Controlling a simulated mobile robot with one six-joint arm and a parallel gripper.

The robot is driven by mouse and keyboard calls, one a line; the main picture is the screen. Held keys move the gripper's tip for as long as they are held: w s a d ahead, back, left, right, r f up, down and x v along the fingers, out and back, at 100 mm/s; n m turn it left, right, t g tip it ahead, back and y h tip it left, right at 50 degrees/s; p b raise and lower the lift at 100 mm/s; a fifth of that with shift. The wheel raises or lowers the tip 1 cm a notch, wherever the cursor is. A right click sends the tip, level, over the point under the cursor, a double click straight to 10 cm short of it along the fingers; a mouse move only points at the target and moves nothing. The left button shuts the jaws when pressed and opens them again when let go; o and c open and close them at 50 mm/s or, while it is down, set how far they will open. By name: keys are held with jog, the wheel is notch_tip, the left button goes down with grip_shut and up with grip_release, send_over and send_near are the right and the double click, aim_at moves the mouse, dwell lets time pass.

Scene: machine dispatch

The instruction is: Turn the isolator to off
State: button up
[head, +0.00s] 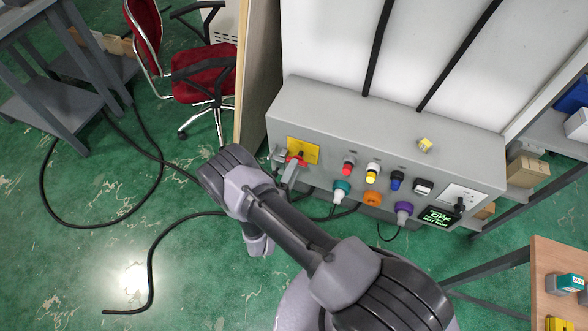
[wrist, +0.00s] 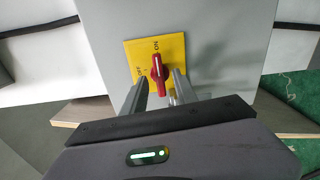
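The isolator is a red rotary handle (wrist: 158,75) on a yellow plate (wrist: 176,48) with black ON and OFF lettering. In the wrist view the handle's white-marked end points toward the ON label, and OFF is at its left. The isolator plate (head: 305,149) is at the left end of the grey panel in the head view, its handle partly hidden by my gripper (head: 284,165). My gripper (wrist: 160,80) is open, with its fingers on either side of the red handle. Gaps show beside the handle; whether either finger touches it I cannot tell.
The grey control panel (head: 400,140) carries red (head: 348,167), yellow (head: 372,172) and blue (head: 396,180) buttons, with coloured plugs below. A small display (head: 438,217) with green text is at the right. A red chair (head: 205,70) and black floor cables lie left.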

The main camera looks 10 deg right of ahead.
jog(key=shift+w+d, duration=0.35)
jog(key=shift+w, duration=0.15)
